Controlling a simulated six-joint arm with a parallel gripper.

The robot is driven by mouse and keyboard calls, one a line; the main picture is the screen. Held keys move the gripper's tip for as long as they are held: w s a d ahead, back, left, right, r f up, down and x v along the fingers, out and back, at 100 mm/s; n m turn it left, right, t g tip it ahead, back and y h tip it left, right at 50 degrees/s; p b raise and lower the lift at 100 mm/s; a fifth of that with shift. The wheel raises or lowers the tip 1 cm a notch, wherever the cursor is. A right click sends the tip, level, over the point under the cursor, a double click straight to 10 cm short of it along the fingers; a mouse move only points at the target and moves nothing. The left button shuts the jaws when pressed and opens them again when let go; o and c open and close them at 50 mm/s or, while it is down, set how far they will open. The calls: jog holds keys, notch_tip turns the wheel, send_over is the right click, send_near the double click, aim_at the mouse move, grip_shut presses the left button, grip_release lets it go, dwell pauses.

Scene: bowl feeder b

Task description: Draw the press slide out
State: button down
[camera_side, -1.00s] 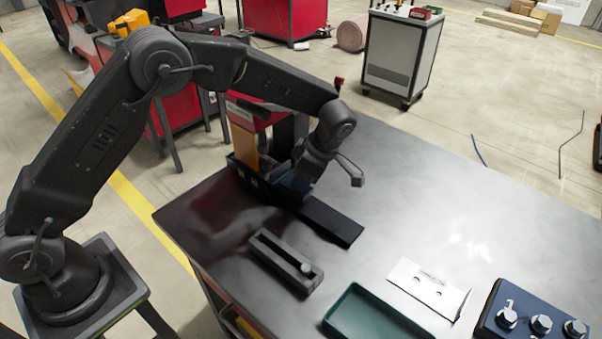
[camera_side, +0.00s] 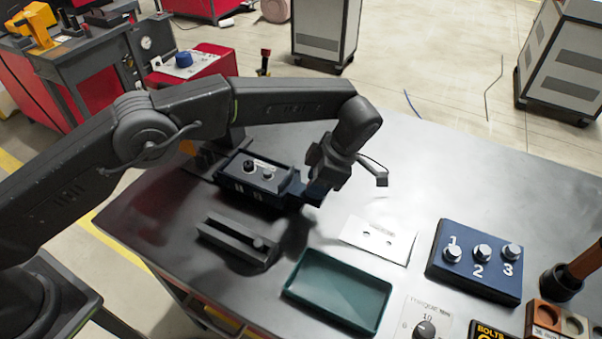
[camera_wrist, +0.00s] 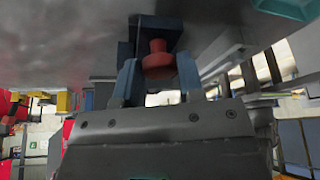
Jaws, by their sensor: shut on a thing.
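The press slide (camera_side: 237,193) is a dark blue tray on the steel table in the side view. Its open top shows, with a black knob-like part and a silver part in it. My gripper (camera_side: 316,192) is at the slide's right end, low over the table. In the wrist view its two blue-grey fingers (camera_wrist: 158,78) are shut on the red knob (camera_wrist: 158,58) of the slide's handle. In the side view the knob is hidden by my gripper. The press behind the slide is largely hidden by my arm.
A dark slotted block (camera_side: 232,243) and an empty green tray (camera_side: 290,288) lie in front of the slide. A white card (camera_side: 378,240) and a blue block with numbered bolts (camera_side: 478,278) are to the right. The table behind the card is clear.

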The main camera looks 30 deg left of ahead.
jog(key=shift+d+r, duration=0.1)
jog(key=shift+d, duration=1.8)
jog(key=shift+d, duration=0.15)
jog(key=c, duration=0.8)
grip_release()
jog(key=shift+o, duration=0.2)
jog(key=a+r, duration=1.1)
jog(key=a, duration=0.1)
jog(key=shift+w, duration=0.45)
